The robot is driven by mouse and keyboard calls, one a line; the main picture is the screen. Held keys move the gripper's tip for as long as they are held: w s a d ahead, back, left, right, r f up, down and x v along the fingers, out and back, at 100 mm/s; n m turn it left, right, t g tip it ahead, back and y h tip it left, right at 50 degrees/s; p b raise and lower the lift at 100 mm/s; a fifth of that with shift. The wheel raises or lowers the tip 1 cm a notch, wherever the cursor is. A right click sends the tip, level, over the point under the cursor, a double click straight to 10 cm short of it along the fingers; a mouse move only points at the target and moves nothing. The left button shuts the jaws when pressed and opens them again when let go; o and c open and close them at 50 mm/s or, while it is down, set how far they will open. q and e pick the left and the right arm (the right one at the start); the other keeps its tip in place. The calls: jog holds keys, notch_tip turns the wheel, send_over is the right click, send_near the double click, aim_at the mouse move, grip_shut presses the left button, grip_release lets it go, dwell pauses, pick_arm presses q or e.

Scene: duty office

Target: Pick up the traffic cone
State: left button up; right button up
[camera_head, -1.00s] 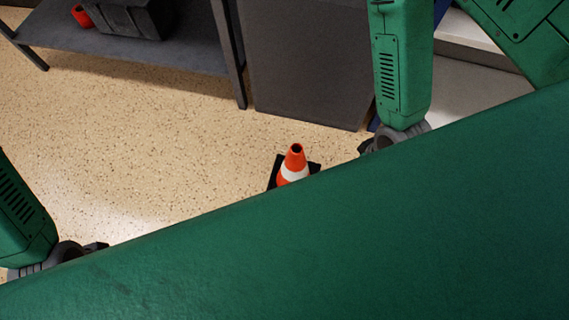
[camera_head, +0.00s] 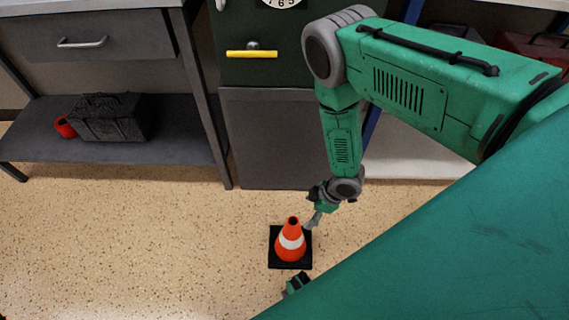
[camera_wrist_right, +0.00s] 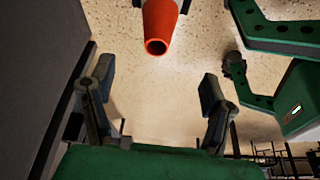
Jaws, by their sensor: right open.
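The traffic cone (camera_head: 291,243), orange with a white band, stands upright on its square black base on the speckled floor. My right gripper (camera_head: 312,220) is beside the cone's upper part, on its right side in the head view. In the right wrist view, my right gripper (camera_wrist_right: 157,95) is open, its two fingers wide apart with nothing between them. The cone's orange tip (camera_wrist_right: 157,40) shows beyond the fingers, apart from them. A small green and black part of mine, seemingly the left gripper (camera_head: 297,284), shows below the cone; its fingers are unclear.
A dark cabinet (camera_head: 275,140) with a yellow handle (camera_head: 252,54) stands behind the cone. A grey workbench (camera_head: 90,40) at the left has a lower shelf with a black toolbox (camera_head: 97,118) and a red item (camera_head: 65,127). The floor left of the cone is clear.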

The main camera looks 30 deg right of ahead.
jog(key=b, duration=0.2)
send_over(297, 220)
jog(key=s+d, duration=0.2)
notch_tip(297, 220, down, 5)
jog(key=f, duration=0.1)
jog(key=w+a+f+n, duration=0.1)
jog(key=shift+a+f+y+b, duration=0.3)
jog(key=shift+f, duration=0.1)
jog(key=shift+a+f, duration=0.3)
jog(key=shift+a, duration=0.2)
jog(key=shift+a+f+b, duration=0.15)
jog(key=shift+f+b, duration=0.2)
jog(key=b+x, duration=0.1)
jog(key=x, duration=0.3)
jog(key=shift+f+b, duration=0.2)
jog(key=shift+b, duration=0.2)
jog(key=shift+s, duration=0.1)
jog(key=c, duration=1.3)
grip_shut()
pick_arm(q)
jog(key=f, duration=0.4)
jog(key=shift+w+d, duration=0.15)
jog(key=shift+d, duration=0.15)
pick_arm(e)
jog(key=shift+d, duration=0.25)
